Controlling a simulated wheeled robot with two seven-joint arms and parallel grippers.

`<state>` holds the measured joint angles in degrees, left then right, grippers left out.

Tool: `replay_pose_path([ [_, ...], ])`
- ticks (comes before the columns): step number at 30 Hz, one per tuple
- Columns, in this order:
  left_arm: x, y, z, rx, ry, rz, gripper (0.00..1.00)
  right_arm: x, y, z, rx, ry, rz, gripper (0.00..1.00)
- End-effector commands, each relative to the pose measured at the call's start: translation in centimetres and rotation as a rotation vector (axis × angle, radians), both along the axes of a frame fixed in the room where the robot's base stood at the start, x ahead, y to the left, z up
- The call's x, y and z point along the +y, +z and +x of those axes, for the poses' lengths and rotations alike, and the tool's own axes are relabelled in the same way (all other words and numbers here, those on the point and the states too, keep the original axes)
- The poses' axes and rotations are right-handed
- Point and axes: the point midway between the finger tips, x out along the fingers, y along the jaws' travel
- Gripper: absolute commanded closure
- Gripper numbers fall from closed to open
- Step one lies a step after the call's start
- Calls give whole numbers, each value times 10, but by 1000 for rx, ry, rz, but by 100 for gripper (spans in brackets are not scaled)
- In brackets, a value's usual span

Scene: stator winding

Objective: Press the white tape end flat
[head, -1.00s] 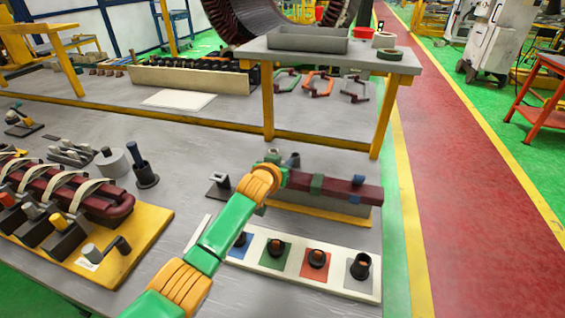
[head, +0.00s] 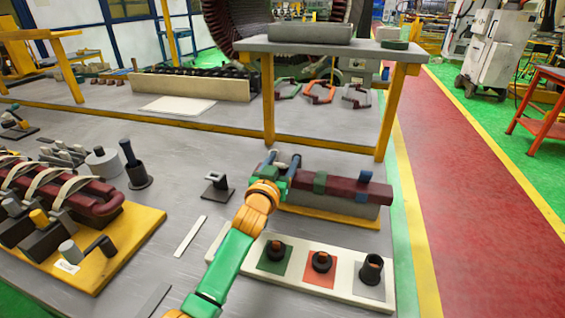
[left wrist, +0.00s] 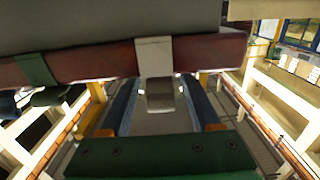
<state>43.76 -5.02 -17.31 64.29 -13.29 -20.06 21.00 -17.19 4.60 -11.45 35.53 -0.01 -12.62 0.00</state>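A dark red bar (head: 340,188) lies on a grey block at the right of the table, with a green band (head: 320,182) and a blue band (head: 365,177) around it. In the left wrist view the white tape (left wrist: 154,56) wraps the bar, and its greyish loose end (left wrist: 161,96) sticks out from the bar. My left gripper (head: 283,160) is at the bar's left end. Its two blue fingers (left wrist: 160,106) are apart, one on each side of the tape end, with gaps between. In the head view the gripper hides the white tape. My right gripper is out of view.
A pale board (head: 340,270) with coloured squares and dark cups stands in front of the bar. A small black stand (head: 218,188) and a white strip (head: 190,236) lie to the left. A yellow-based fixture (head: 125,245) is at far left.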

Motion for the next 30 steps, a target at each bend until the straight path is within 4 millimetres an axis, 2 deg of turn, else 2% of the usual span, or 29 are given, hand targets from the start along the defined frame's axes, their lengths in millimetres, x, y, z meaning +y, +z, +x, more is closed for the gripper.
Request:
replay_pose_path([
  [10,1,1,-6,-1,0,-1,38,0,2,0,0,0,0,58],
  [21,11,1,-57,-1,0,0,38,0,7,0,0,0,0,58],
  [25,13,2,-67,-1,0,1,38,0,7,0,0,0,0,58],
  [30,14,2,-70,0,0,1,38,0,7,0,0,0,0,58],
])
